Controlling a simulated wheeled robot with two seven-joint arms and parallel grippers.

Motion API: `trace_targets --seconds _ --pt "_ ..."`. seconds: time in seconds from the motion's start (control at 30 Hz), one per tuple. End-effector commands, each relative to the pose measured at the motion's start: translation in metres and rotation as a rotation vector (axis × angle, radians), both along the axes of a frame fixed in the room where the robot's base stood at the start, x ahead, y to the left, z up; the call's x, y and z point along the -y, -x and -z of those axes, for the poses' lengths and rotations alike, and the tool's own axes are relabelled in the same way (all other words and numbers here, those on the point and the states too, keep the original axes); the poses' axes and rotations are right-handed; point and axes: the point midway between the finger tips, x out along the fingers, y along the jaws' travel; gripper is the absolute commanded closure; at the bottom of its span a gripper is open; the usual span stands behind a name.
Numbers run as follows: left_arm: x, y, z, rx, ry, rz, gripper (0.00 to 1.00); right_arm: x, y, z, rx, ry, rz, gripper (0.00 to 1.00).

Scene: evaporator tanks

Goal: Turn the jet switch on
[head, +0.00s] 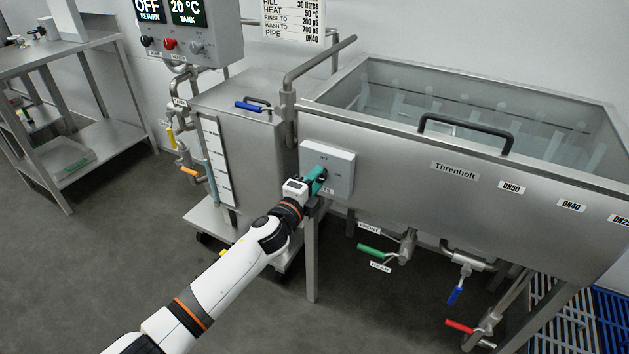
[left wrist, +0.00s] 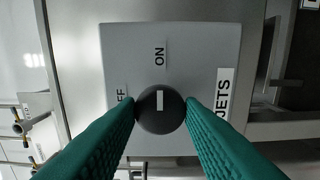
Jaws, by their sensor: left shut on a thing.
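The jet switch is a round black knob (left wrist: 160,109) on a grey box (head: 340,168) fixed to the front of the steel tank (head: 400,165). In the left wrist view the box (left wrist: 225,50) carries the labels ON, OFF and JETS. The knob's white mark points up toward ON, with OFF to the upper left. My left gripper (head: 321,175) reaches the box, and its two green fingers (left wrist: 160,112) are shut on the knob's opposite sides. In the head view the gripper mostly hides the knob. My right gripper is not in view.
A black handle (head: 465,128) arches over the tank's front rim. Valves with green (head: 372,252), blue (head: 456,295) and red (head: 460,326) levers hang below. A smaller steel tank (head: 240,130) stands left of the box, under a control panel (head: 190,30). The floor at front left is clear.

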Motion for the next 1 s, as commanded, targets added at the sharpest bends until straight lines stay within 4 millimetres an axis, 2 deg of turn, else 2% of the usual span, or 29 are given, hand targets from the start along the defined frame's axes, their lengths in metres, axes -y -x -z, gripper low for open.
trace_targets --seconds 0.43,0.47,0.57,0.87,1.0 --pt "0.000 0.000 0.001 0.003 -0.012 0.001 0.89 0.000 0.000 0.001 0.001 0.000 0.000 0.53" --pt "0.000 0.000 0.001 0.003 -0.012 0.001 0.62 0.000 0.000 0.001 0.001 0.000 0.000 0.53" --pt "0.000 0.000 0.001 0.004 -0.010 0.001 0.46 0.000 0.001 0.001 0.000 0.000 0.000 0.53" --pt "0.000 0.001 0.001 0.003 -0.009 0.000 0.45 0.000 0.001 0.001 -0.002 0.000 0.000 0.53" --pt "-0.006 0.011 0.001 0.002 -0.010 -0.001 0.45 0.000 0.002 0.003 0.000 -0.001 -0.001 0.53"
